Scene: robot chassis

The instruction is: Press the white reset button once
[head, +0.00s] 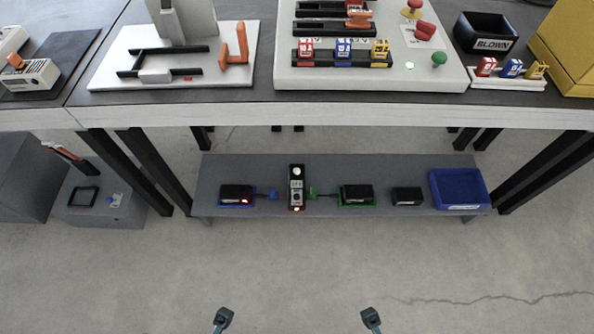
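A small, pale round spot (410,65) sits on the white panel (450,80) on the table, left of a green mushroom button (439,59). I cannot tell whether it is the white reset button. A white round knob (296,170) also shows on a dark upright device on the low shelf. My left gripper (222,318) and my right gripper (371,318) are at the bottom edge, over the floor, well short of the table and shelf. Only their small dark ends show, so their finger opening is unclear. Nothing is seen in them.
A red mushroom button (424,29) and coloured fuses in a black holder (343,61) are on the panel. A black bin (486,33) stands right of it. The low shelf (330,207) holds several devices and a blue tray (459,188). The floor in front is clear.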

